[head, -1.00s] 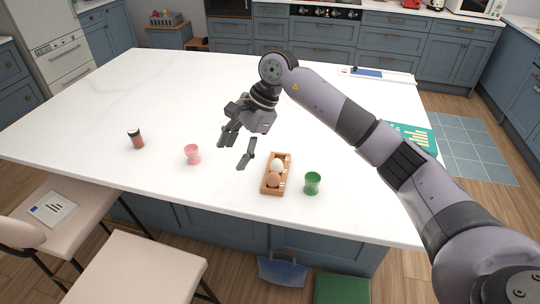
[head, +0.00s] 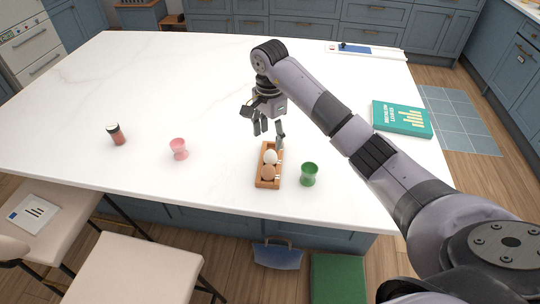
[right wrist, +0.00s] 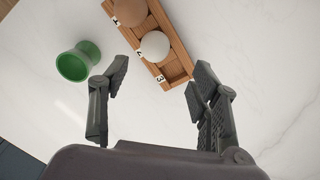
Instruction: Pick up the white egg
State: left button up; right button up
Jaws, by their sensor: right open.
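The white egg (head: 270,157) sits in the middle slot of a small wooden egg tray (head: 259,180) on the white counter. The brown egg (head: 268,172) lies in the slot nearer the counter's front edge. In the right wrist view the white egg (right wrist: 155,46) is beside the number 2, and the slot marked 3 is empty. My right gripper (head: 269,136) is open and empty, above and behind the tray at its far end. In the right wrist view its fingers (right wrist: 160,82) are spread, with the egg beyond the fingertips. My left gripper is not in view.
A green egg cup (head: 309,174) stands just right of the tray. A teal book (head: 403,119) lies at the right edge. The counter behind is mostly clear.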

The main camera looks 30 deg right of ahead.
aim_at(270, 150)
jog(key=shift+s+f, duration=0.1)
jog(key=shift+f, duration=0.05)
jog(key=shift+s+f, duration=0.1)
jog(key=shift+f, duration=0.1)
jog(key=f+p, duration=0.1)
jog(key=f, duration=0.2)
jog(key=f+p, duration=0.1)
jog(key=shift+s+a+f+p, duration=0.15)
jog(key=shift+s+f+p, duration=0.05)
jog(key=shift+s+p, duration=0.15)
jog(key=shift+f, duration=0.3)
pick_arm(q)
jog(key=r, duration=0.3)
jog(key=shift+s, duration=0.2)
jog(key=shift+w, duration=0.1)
pick_arm(e)
jog(key=shift+w, duration=0.1)
jog(key=shift+c, duration=0.3)
jog(key=c, duration=0.4)
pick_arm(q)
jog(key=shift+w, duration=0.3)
pick_arm(e)
jog(key=c, duration=0.5)
jog(key=shift+r, duration=0.1)
